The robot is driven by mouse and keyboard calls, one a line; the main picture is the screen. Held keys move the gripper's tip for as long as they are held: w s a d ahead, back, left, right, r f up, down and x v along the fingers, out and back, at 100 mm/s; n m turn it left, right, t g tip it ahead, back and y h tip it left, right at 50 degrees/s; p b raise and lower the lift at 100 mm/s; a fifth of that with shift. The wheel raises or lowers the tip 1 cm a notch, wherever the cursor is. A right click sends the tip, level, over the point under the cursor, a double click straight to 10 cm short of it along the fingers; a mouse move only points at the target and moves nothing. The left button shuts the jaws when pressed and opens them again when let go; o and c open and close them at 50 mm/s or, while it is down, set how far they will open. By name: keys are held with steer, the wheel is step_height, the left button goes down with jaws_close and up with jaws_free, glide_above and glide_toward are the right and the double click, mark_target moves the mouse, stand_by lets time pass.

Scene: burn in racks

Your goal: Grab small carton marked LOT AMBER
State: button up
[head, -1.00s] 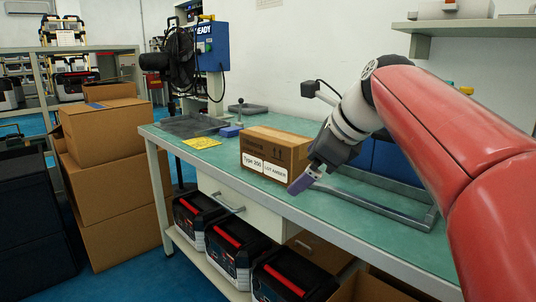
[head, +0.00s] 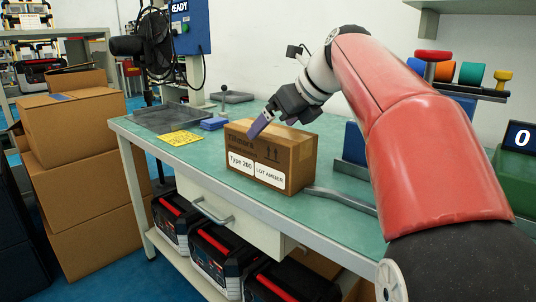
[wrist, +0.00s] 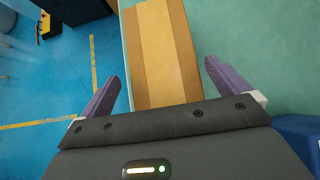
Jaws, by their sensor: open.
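The small brown carton (head: 270,155) stands on the green bench top (head: 180,153), with white labels reading "Type 200" and "LOT AMBER" on its front. My gripper (head: 258,128) is over the carton's top in the head view, its purple finger in front of the upper front face. In the wrist view my gripper (wrist: 163,85) is open, one purple finger to each side of the carton (wrist: 160,50). The carton's tan tape stripe runs between the fingers. I cannot tell whether the fingers reach below its top. Its near end is hidden by the gripper body.
A yellow note (head: 180,138), a blue block (head: 213,124) and a grey tray (head: 170,118) lie left of the carton. A grey metal frame (head: 340,197) is to the right. Black and red cases (head: 215,258) sit below. Stacked boxes (head: 75,130) stand left.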

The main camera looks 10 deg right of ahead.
mark_target(270, 129)
steer(key=x, duration=0.4)
steer(key=shift+w+d+f+b, duration=0.1)
steer(key=shift+d+b, duration=0.05)
steer(key=shift+b, duration=0.25)
steer(key=shift+c, duration=0.3)
steer(key=c, duration=1.5)
